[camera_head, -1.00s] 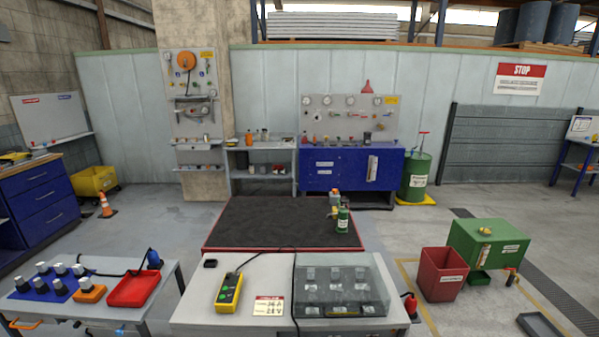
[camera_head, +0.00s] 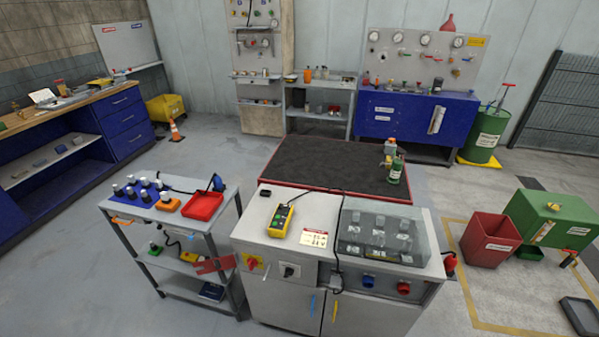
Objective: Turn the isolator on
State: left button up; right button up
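A grey test cabinet (camera_head: 275,299) stands at the lower middle of the head view. On the left of its front panel is a rotary switch with a red handle on a yellow plate (camera_head: 253,263), which looks like the isolator. Its handle appears tilted, but its exact position is too small to read. To its right is a black rotary knob on a pale plate (camera_head: 289,271). Neither of my grippers shows in the view.
On the cabinet top are a yellow pendant (camera_head: 281,221), a sign card (camera_head: 315,236) and a clear cover (camera_head: 380,237). A cable hangs down the front. A grey trolley (camera_head: 167,218) with a red tray (camera_head: 203,206) stands close on the left. Floor in front is partly visible.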

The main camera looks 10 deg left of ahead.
aim_at(252, 263)
jog(key=u, duration=1)
